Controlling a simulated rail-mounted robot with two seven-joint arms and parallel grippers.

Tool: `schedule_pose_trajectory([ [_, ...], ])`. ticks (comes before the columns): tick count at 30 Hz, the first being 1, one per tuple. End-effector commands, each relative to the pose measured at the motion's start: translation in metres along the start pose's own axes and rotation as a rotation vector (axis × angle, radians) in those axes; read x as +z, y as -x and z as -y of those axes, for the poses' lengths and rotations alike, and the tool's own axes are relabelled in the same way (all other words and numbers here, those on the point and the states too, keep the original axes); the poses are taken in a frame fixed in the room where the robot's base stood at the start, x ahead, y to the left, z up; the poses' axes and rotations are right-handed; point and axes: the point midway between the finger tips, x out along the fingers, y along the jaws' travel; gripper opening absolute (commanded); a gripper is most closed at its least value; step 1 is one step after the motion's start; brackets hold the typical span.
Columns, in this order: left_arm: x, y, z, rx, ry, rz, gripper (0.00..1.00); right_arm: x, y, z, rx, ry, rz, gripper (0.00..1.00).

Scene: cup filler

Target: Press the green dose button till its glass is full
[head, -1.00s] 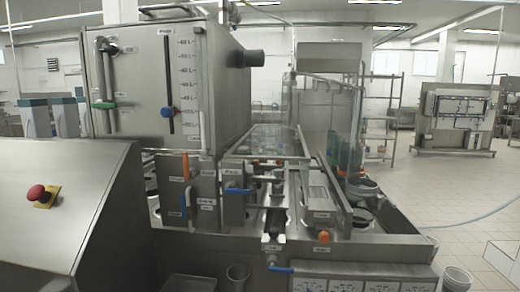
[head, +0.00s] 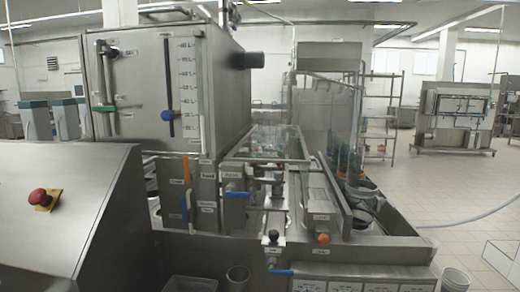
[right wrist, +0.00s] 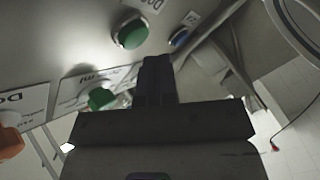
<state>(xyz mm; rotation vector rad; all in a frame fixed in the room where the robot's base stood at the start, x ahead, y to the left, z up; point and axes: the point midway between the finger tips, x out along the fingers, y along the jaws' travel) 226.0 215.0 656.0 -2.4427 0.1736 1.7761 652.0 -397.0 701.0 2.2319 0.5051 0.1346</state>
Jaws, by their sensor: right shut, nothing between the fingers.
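My right gripper (right wrist: 156,65) shows in the right wrist view with its dark fingers together and nothing between them. A round green button (right wrist: 130,34) in a metal rim sits on the grey panel just up and left of the fingertips. I cannot tell whether the fingertips touch the panel. A smaller blue button (right wrist: 180,37) is up and right of the fingertips. A green knob (right wrist: 102,97) sits lower left, beside a label. I cannot make out the glass or its fill level in either view. My left gripper is not in view.
An orange knob (right wrist: 10,141) is at the left edge of the right wrist view. In the head view, a steel tank (head: 150,85) stands behind the filler line, and a red stop button (head: 42,197) is on the console at left. Open floor (head: 450,190) lies to the right.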

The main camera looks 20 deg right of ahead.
Motion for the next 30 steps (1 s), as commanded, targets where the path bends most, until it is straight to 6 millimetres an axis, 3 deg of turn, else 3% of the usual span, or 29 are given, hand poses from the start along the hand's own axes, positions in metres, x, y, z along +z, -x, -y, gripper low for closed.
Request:
schedule_pose_trajectory([
  [15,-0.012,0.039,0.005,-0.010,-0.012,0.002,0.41,-0.026,0.033,0.022,-0.001,-0.002,0.000,0.00],
  [30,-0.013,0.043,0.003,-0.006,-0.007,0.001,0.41,-0.029,0.040,0.029,0.000,0.000,0.000,0.00],
])
